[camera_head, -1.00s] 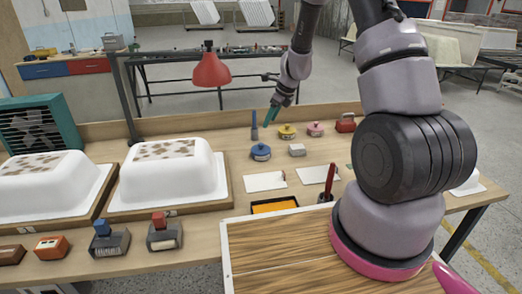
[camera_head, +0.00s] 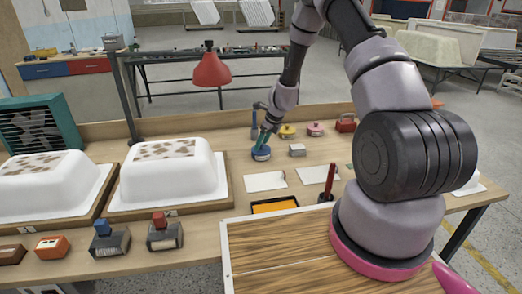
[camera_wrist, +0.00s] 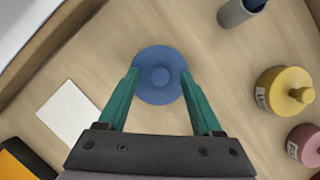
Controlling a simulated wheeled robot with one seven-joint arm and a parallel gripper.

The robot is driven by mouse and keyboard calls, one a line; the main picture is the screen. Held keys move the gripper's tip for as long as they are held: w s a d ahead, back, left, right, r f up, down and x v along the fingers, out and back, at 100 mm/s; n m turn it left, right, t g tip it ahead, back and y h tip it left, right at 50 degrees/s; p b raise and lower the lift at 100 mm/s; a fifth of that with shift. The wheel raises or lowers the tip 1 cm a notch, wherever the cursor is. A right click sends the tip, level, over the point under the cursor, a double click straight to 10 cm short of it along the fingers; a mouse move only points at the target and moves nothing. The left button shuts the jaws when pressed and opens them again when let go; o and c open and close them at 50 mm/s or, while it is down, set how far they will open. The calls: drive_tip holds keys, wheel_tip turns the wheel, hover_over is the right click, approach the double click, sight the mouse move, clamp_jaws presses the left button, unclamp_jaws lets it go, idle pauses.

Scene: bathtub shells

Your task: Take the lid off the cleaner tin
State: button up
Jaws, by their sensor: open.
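A round blue tin (camera_head: 261,154) stands upright on the workbench, its lid (camera_wrist: 158,60) on, with a small knob in the middle. My gripper (camera_wrist: 161,76) is open above it, its teal fingers on either side of the knob. I cannot tell whether the fingers touch the lid. In the head view my gripper (camera_head: 262,141) points down onto the tin. A yellow tin (camera_head: 287,131) and a pink tin (camera_head: 316,129) stand behind to the right, lids on. The labels are too small to read, so I cannot tell which is the cleaner tin.
A white tub shell (camera_head: 170,180) is at left. A red lamp (camera_head: 211,70) hangs above the bench.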

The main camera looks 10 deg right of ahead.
drive_tip(key=shift+f, duration=0.1)
clamp_jaws()
